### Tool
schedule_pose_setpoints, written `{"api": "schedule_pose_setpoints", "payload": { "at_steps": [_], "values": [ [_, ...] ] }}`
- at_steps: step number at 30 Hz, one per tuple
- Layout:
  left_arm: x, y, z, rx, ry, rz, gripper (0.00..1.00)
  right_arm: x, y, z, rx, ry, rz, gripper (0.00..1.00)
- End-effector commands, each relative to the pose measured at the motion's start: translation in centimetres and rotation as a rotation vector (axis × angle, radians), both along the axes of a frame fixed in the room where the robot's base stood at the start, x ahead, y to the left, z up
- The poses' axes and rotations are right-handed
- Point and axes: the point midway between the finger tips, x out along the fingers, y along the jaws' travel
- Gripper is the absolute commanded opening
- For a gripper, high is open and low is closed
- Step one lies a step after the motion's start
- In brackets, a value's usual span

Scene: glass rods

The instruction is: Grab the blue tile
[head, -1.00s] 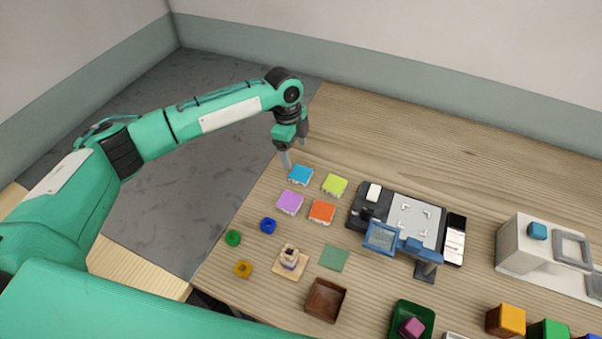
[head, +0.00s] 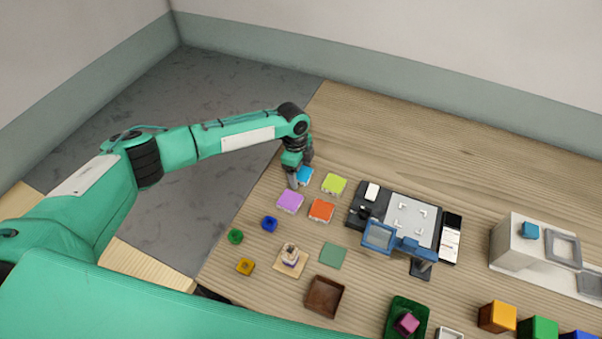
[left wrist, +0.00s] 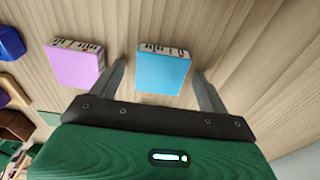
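The blue tile (head: 304,176) lies on the table at the left end of the tile group, partly hidden by my left gripper (head: 301,176) in the head view. In the left wrist view the blue tile (left wrist: 163,70) lies between the two spread fingers of my left gripper (left wrist: 160,78), with a gap on each side. The left gripper is open and holds nothing. My right gripper is in neither view.
A purple tile (head: 290,201) lies close beside the left gripper. A lime tile (head: 334,184) and an orange tile (head: 321,210) are near. A black-based device (head: 410,215) stands to the right. The table behind the tiles is clear.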

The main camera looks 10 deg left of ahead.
Motion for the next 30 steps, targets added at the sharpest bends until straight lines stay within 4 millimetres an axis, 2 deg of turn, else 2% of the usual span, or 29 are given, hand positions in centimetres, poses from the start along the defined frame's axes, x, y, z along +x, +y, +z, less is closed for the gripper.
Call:
{"api": "schedule_pose_setpoints", "payload": {
  "at_steps": [1, 8, 20, 23, 26, 30],
  "values": [
    [0.0, 0.0, 0.0, 0.000, 0.000, 0.000, 0.70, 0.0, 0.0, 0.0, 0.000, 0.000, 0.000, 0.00],
    [0.0, 0.0, 0.0, 0.000, 0.000, 0.000, 0.26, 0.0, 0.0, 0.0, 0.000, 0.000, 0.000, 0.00],
    [0.1, 0.0, 0.8, -0.001, -0.001, 0.001, 0.26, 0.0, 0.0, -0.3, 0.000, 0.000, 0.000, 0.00],
    [0.1, 0.0, 1.9, -0.001, -0.002, -0.001, 0.26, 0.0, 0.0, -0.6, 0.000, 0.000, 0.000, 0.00],
    [0.2, 0.0, 4.0, -0.002, -0.005, 0.000, 0.26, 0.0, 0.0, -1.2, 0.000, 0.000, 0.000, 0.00],
    [0.1, -0.1, 8.1, -0.003, -0.006, -0.001, 0.26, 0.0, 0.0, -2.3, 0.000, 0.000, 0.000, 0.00]
  ]
}}
